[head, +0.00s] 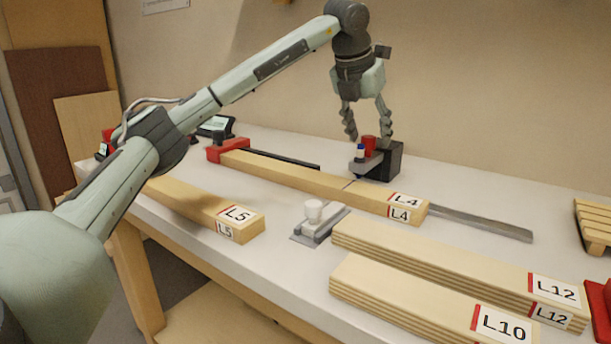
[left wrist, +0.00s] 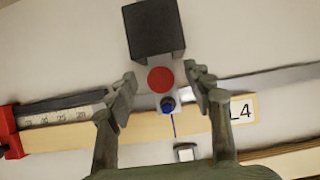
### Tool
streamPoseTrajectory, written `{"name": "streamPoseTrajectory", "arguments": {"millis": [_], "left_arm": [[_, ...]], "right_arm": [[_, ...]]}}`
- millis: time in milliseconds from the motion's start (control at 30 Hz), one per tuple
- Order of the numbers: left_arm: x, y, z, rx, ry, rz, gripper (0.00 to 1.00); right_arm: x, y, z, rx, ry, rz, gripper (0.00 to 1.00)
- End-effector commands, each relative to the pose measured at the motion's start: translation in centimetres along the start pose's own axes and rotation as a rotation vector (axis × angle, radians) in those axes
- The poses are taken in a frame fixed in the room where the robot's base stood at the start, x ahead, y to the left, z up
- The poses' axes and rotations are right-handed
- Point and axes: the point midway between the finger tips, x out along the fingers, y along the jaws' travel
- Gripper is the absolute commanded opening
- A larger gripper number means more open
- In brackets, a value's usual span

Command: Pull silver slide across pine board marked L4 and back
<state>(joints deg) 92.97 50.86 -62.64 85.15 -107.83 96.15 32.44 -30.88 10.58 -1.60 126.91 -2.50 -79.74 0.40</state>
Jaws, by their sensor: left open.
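The pine board marked L4 (head: 300,179) lies along the bench, and it also shows in the left wrist view (left wrist: 70,137). The silver slide (head: 365,167) sits at the board's far edge in front of a black block (head: 385,160). It carries a red knob (head: 369,143) and a small blue-topped part (head: 360,152). In the left wrist view, the red knob (left wrist: 160,80) and blue part (left wrist: 167,105) lie between my fingers. A thin line crosses the board below the blue part. My left gripper (head: 368,132) is open and points down over the slide. My right gripper is out of view.
Boards L5 (head: 190,203), L12 (head: 440,257) and L10 (head: 400,300) lie nearer. A red stop (head: 227,149) is at L4's left end. A metal rail (head: 485,224) extends right.

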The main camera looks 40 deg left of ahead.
Motion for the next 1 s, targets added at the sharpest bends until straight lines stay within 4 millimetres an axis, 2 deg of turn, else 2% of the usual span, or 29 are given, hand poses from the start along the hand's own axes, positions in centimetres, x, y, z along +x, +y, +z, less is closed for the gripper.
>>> {"name": "streamPoseTrajectory", "arguments": {"millis": [33,300,700,1000], "left_arm": [[-1.0,0.0,0.5,0.0,-0.001,0.0,0.52],[-3.4,0.0,1.9,0.001,-0.001,-0.001,0.52],[-6.4,-0.1,3.5,0.0,-0.002,-0.001,0.52],[-6.8,0.0,3.7,0.001,0.0,-0.001,0.52]], "right_arm": [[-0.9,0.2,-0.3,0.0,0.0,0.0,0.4],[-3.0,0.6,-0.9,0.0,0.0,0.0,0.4],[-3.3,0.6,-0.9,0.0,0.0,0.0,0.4],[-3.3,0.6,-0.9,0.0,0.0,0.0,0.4]]}}
